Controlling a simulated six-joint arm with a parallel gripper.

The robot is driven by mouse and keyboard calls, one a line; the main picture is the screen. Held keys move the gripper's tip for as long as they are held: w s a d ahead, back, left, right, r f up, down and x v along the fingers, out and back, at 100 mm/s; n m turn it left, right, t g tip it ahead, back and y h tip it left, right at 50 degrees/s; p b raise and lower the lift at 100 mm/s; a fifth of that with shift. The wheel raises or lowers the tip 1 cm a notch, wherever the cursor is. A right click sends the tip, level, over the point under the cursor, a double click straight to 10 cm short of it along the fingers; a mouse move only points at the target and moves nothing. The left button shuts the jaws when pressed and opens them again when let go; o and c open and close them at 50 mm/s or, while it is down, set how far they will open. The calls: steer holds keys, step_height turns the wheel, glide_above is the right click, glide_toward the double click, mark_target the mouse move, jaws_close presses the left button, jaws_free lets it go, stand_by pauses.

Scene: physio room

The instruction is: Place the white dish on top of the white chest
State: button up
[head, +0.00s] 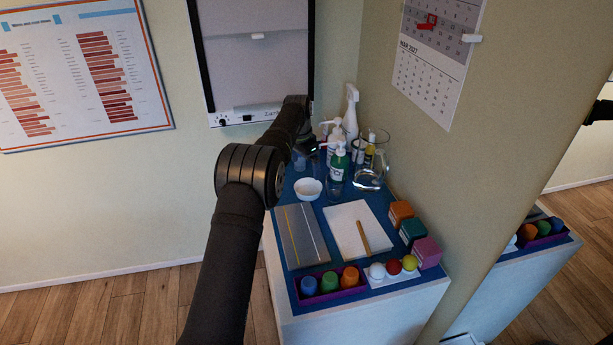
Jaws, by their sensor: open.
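The white dish (308,190) is a small round bowl, upright near the left edge of the blue top, behind a grey board. The white chest (365,312) is a white cabinet in the middle right of the head view, with a blue covering (318,212) on its top. The dish appears to rest on that covering. My gripper (307,150) is at the far end of my black arm, beyond the dish and close to the bottles. It is small and dark here and its fingers are hard to make out; it is open, and I see nothing held in it.
Bottles, including a green one (339,166) and a white spray bottle (351,112), and a glass jug (371,172) crowd the back. A grey board (302,235), white pad (352,228), coloured blocks (412,232), purple tray (331,296) and balls (394,267) fill the front. A mirror stands right.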

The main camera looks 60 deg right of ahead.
mark_target(309, 192)
steer(key=shift+a+r, duration=0.15)
steer(key=shift+r, duration=1.2)
steer(key=shift+f, duration=0.15)
steer(key=f, duration=0.4)
steer(key=d+f, duration=0.1)
steer(key=f, duration=0.6)
steer(key=shift+s+d+f, duration=0.15)
steer(key=shift+s+f, duration=0.1)
steer(key=shift+f, duration=0.05)
steer(key=shift+d+r, duration=0.1)
steer(key=shift+r, duration=1.95)
steer(key=shift+f, duration=0.1)
